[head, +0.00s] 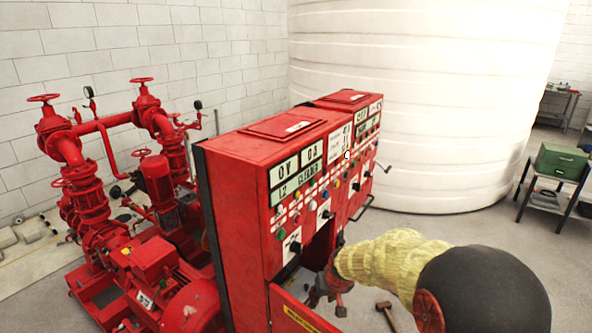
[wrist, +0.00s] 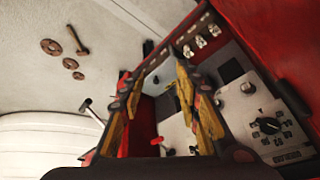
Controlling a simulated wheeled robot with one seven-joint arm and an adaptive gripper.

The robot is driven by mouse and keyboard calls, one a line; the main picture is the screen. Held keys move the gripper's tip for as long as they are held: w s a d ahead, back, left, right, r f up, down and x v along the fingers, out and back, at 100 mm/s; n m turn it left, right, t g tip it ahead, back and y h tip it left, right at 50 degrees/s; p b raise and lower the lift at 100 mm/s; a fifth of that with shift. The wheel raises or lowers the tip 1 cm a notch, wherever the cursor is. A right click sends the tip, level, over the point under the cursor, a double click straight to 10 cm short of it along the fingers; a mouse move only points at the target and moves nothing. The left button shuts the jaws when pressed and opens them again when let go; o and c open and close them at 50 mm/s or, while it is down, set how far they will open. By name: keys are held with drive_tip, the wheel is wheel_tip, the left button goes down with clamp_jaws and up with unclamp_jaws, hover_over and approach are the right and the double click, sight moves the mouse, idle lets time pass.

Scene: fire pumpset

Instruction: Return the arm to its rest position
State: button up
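My gripper (head: 327,296) is in front of the open lower compartment of the red control cabinet (head: 237,205), at the end of my arm in its yellow sleeve. In the wrist view my gripper (wrist: 155,78) has its two yellow-and-dark fingers spread apart, with nothing visible between them but the cabinet interior behind. A grey panel (wrist: 238,95) with a rotary knob and several switches lies to the right of the fingers. A red-handled lever (wrist: 158,141) shows between the fingers. The arm is extended toward the cabinet.
The open cabinet door (head: 298,310) stands low beside my gripper. Red pumps and pipes (head: 85,200) are at left, a large white tank (head: 420,110) behind. A hammer (head: 386,313) lies on the floor.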

drive_tip(key=shift+m+t+h, duration=0.4)
drive_tip(key=shift+m, duration=0.2)
drive_tip(key=s+d+r, duration=0.2)
drive_tip(key=s+r, duration=0.5)
drive_tip(key=s+d+r, duration=0.3)
drive_tip(key=s+r, duration=0.3)
drive_tip(key=s, duration=0.2)
drive_tip(key=s+d+r, duration=0.3)
drive_tip(key=s+r, duration=0.4)
drive_tip(key=s, duration=0.1)
drive_tip(key=shift+r, duration=0.3)
drive_tip(key=s+d, duration=0.2)
drive_tip(key=s, duration=0.9)
drive_tip(key=shift+s+d+r+m+h, duration=0.25)
drive_tip(key=shift+d+r+m+h, duration=0.15)
drive_tip(key=shift+c, duration=0.2)
